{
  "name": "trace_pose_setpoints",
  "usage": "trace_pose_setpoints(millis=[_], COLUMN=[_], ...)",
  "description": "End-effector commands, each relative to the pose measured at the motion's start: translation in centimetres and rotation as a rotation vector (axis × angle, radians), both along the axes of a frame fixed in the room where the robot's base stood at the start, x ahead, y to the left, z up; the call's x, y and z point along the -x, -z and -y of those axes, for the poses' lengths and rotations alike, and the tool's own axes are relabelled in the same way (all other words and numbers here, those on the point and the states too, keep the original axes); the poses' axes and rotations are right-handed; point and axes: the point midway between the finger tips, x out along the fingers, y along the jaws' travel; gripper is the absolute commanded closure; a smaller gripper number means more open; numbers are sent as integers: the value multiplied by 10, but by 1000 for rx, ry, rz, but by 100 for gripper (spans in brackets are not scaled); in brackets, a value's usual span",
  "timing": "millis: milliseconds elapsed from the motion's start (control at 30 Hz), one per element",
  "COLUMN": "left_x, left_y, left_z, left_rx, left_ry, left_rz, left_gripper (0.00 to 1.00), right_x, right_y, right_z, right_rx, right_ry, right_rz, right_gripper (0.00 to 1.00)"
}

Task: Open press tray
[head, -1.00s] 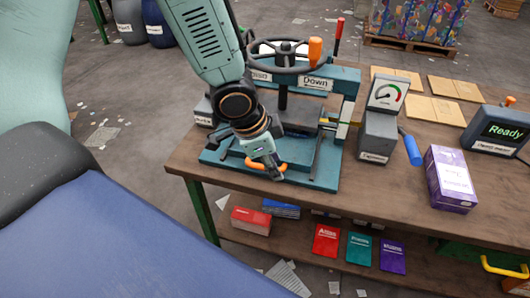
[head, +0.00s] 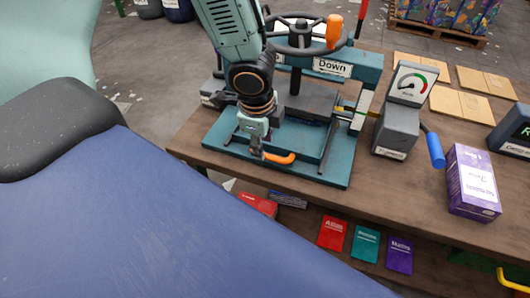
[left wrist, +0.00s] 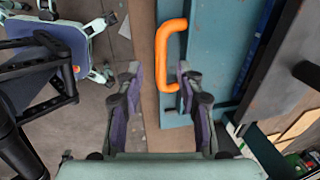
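The press (head: 345,72) stands on the wooden bench, with a dark handwheel on top and a "Down" label. Its teal tray (head: 305,160) lies low at the front and carries an orange handle (head: 281,158). My left gripper (head: 256,150) points down at the handle's left end and hides part of it. In the left wrist view the fingers (left wrist: 160,78) are apart. The orange handle (left wrist: 164,50) shows just beyond the fingertips, its long bar between them and its upper end to the right. I see no grip on it. My right gripper is not in view.
A gauge box (head: 398,120) with a blue lever and a purple carton (head: 471,184) stand right of the press. Flat cardboard pieces (head: 462,103) lie behind. Red, teal and purple booklets (head: 366,244) lie on the lower shelf. The bench front strip is clear.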

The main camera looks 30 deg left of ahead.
Motion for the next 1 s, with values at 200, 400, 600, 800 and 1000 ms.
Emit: trace_pose_setpoints(millis=[200,400,600,800,1000], left_x=[-6,-10,-11,-11,-11], left_y=[30,38,37,37,37], left_z=[-1,-1,-1,-1,-1], left_rx=[0,1,1,1,1], left_ry=[0,0,0,0,0], left_rz=[0,1,1,1,1], left_gripper=[63,63,63,75,92], right_x=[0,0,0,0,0], right_y=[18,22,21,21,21], right_z=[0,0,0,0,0], right_rx=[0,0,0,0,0], right_ry=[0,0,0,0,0], right_rz=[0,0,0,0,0], right_gripper=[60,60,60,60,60])
